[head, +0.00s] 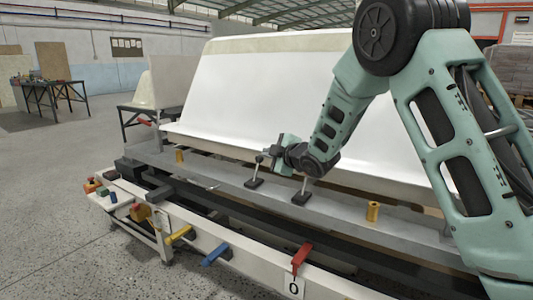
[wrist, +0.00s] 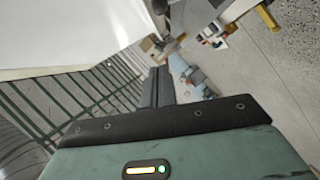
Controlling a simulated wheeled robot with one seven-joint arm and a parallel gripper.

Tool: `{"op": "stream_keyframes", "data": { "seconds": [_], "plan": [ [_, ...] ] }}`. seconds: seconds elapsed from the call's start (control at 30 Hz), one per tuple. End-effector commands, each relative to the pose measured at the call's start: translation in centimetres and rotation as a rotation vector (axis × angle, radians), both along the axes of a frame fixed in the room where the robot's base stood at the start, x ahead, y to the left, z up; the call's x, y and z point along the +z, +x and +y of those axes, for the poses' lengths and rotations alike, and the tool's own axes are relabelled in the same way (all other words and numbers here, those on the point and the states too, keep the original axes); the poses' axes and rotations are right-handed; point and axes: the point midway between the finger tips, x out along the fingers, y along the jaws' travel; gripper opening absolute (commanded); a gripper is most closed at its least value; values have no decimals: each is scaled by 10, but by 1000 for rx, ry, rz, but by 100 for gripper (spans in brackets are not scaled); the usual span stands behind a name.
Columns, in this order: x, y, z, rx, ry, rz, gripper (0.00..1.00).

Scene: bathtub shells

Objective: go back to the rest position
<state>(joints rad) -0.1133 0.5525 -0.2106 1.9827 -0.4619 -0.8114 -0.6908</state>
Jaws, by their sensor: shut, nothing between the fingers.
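My gripper (head: 268,152) is at the end of my green arm, in front of the white bathtub shell (head: 250,90) and above the grey ledge (head: 225,176) of the bench. In the wrist view its dark fingers (wrist: 158,86) are together, with nothing between them. In the head view the gripper is small and partly merges with the dark wrist joint. Two thin posts with black bases, a left one (head: 254,183) and a right one (head: 301,197), stand on the ledge just below it. I cannot tell whether it touches the left post.
Brass cylinders stand on the ledge at left (head: 179,157) and right (head: 373,211). Yellow (head: 180,235), blue (head: 215,254) and red (head: 302,258) handles stick out from the bench front. A cluttered table (head: 50,87) stands far left. The floor at left is clear.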

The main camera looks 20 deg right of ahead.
Motion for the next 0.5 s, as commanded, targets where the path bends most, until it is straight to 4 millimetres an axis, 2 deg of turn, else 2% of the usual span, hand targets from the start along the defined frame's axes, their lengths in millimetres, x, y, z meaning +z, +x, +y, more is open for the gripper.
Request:
{"op": "stream_keyframes", "data": {
  "seconds": [0.37, 0.47, 0.5],
  "plan": [
    [0, 0, 0, 0, 0, 1, 0],
    [-2, -11, 17, -15, 45, 62, 0],
    [-3, -20, 28, -26, 76, 107, 0]
  ]
}}
